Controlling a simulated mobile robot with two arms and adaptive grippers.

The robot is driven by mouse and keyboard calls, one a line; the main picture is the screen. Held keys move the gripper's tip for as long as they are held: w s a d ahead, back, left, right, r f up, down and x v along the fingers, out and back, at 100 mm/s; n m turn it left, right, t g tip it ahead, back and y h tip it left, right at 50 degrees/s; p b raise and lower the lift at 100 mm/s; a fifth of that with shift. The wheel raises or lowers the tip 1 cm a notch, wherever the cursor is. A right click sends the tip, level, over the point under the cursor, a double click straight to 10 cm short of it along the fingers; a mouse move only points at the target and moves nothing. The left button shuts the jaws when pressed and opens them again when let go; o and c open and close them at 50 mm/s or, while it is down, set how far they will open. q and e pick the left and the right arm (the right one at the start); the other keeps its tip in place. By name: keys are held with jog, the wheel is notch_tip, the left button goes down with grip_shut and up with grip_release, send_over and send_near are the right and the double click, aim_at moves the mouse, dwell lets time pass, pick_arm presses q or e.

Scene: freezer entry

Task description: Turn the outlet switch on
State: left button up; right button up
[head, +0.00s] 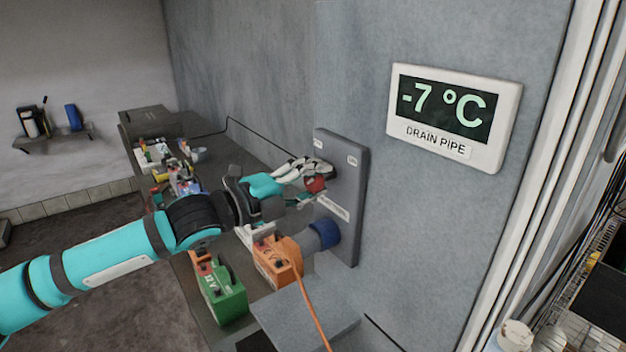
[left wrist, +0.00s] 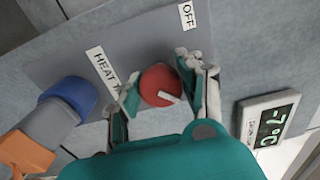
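The outlet switch is a red round knob (head: 315,184) on a grey panel (head: 345,225) fixed to the wall. In the left wrist view the knob (left wrist: 158,84) has a white mark pointing to the lower right. My left gripper (left wrist: 160,88) has one finger on each side of the knob, and its pads appear to touch it. It also shows at the panel in the head view (head: 315,180), partly covering the knob. An OFF label (left wrist: 187,15) shows above the knob in the left wrist view. My right gripper is not in view.
A blue connector (head: 325,233) with a grey plug sits low on the panel, beside an orange box (head: 272,262) with an orange cable. A green box (head: 222,290) stands on the counter. A -7 °C display (head: 453,117) hangs to the right of the panel.

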pick_arm(q)
jog(key=o, duration=0.5)
jog(key=v, duration=1.2)
